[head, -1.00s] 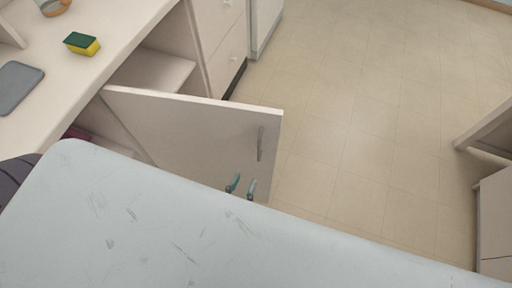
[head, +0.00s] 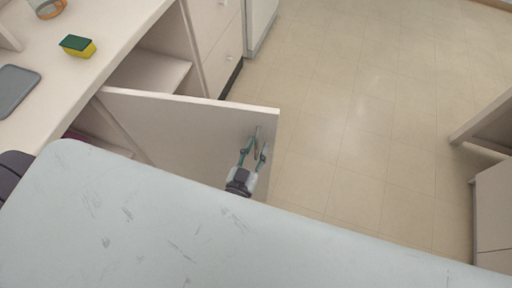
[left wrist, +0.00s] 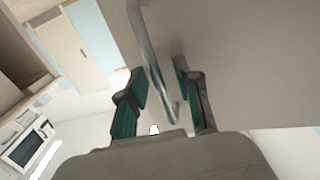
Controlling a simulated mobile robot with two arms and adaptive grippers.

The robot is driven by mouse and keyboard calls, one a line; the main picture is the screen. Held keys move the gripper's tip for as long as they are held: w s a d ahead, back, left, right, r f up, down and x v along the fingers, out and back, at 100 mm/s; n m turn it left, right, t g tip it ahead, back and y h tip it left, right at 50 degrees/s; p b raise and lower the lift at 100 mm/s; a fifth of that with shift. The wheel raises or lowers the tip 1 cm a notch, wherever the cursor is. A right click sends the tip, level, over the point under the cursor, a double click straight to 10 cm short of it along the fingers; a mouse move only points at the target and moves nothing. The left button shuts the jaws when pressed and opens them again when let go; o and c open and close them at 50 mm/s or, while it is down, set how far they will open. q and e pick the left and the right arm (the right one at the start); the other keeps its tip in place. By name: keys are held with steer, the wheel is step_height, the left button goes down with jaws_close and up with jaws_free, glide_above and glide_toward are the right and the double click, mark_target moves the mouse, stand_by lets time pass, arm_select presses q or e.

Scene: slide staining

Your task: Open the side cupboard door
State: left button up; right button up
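The side cupboard door (head: 185,125) is a pale panel that stands swung out from the counter front, with the cupboard interior (head: 150,75) showing behind it. Its metal bar handle (left wrist: 152,60) is near the free edge. My left gripper (head: 256,146) is at the handle, with its teal fingers on either side of it. In the left wrist view the left gripper (left wrist: 160,72) is open, and the handle runs between the fingers with gaps visible. My right gripper is not in view.
A pale blue-grey scratched surface (head: 150,230) fills the foreground and hides the door's lower part. The counter (head: 110,30) carries a yellow-green sponge (head: 77,46) and a grey tray (head: 15,90). Drawers (head: 215,50) stand beyond the opening. The tiled floor (head: 350,110) right of the door is clear.

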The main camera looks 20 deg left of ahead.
arm_select(q)
jaws_close()
steer(key=shift+s, duration=0.15)
steer(key=s+a+m+g+h+p, duration=0.1)
steer(key=s+m+h+p, duration=0.1)
steer(key=s, duration=1)
steer(key=m+h, duration=0.1)
steer(key=h, duration=0.1)
steer(key=shift+h, duration=0.4)
steer(key=shift+s, duration=0.1)
steer(key=shift+o, duration=0.8)
jaws_free()
steer(key=v, duration=1.2)
